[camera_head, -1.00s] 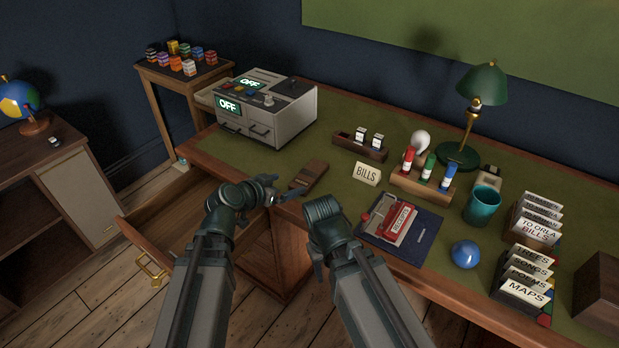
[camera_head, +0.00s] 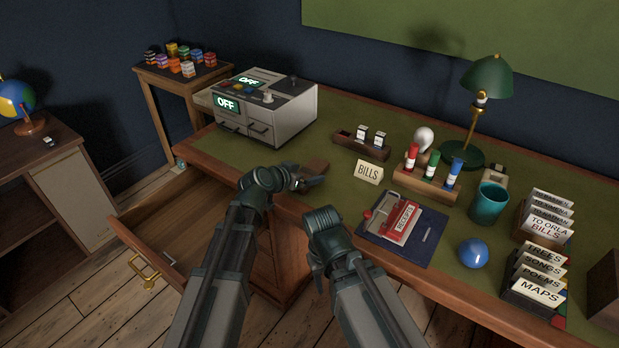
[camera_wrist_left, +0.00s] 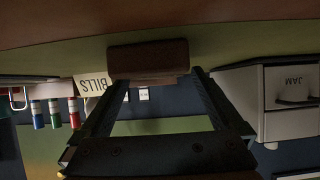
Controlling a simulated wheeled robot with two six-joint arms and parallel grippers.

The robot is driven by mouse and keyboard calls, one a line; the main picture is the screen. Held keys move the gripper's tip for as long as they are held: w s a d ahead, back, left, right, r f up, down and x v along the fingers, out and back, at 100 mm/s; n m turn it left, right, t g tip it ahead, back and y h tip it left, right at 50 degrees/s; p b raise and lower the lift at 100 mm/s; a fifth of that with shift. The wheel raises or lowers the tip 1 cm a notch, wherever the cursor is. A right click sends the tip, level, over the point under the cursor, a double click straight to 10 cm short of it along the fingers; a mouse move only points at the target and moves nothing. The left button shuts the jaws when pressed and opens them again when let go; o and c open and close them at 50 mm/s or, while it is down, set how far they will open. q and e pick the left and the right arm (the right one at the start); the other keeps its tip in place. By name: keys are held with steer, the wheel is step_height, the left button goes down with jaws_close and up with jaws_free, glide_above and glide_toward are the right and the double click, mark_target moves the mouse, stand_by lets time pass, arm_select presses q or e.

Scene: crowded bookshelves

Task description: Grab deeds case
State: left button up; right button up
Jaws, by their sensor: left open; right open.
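A small brown case (camera_head: 318,166) lies on the green desk top, partly hidden behind my left gripper; I take it for the deeds case, though no label on it can be read. My left gripper (camera_head: 311,182) is open at its near side, low over the desk's front edge. In the left wrist view the brown case (camera_wrist_left: 150,58) shows just beyond and between the spread fingertips, with nothing clearly gripped. My right gripper (camera_head: 319,272) hangs in front of the desk edge, its fingers hard to see, holding nothing visible.
A grey machine (camera_head: 265,108) reading OFF stands behind left. A BILLS card (camera_head: 368,172), a wooden rack of coloured tubes (camera_head: 428,184) and a blue folder (camera_head: 420,246) with a red item lie to the right. An open drawer (camera_head: 160,235) juts out at the left.

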arm_select(q)
steer(key=shift+x, duration=0.85)
steer(key=shift+s, duration=0.1)
arm_select(e)
steer(key=shift+f, duration=0.4)
arm_select(q)
steer(key=shift+a, duration=0.1)
steer(key=shift+c, duration=0.2)
steer(key=c, duration=1.4)
